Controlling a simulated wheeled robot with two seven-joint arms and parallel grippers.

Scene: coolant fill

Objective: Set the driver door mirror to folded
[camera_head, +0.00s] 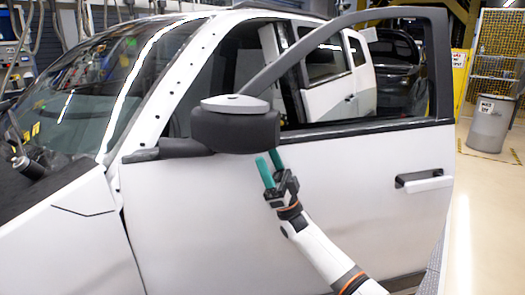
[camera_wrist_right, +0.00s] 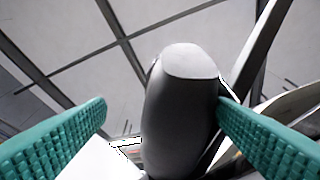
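The driver door mirror (camera_head: 235,128) is a dark housing with a grey cap, sticking out from the front of the white car door (camera_head: 330,175). My right gripper (camera_head: 269,166) has green fingers and is just below and to the right of the mirror in the head view. In the right wrist view the mirror housing (camera_wrist_right: 183,105) stands between the two widely spread fingers. The right finger overlaps the housing's edge; I cannot tell whether it touches. The left finger is apart from it. My left gripper is not in view.
The door's window frame (camera_head: 437,65) rises behind the mirror. A door handle (camera_head: 423,181) is to the right. A grey bin (camera_head: 490,123) stands on the floor at the far right. The windshield (camera_head: 85,90) is to the left.

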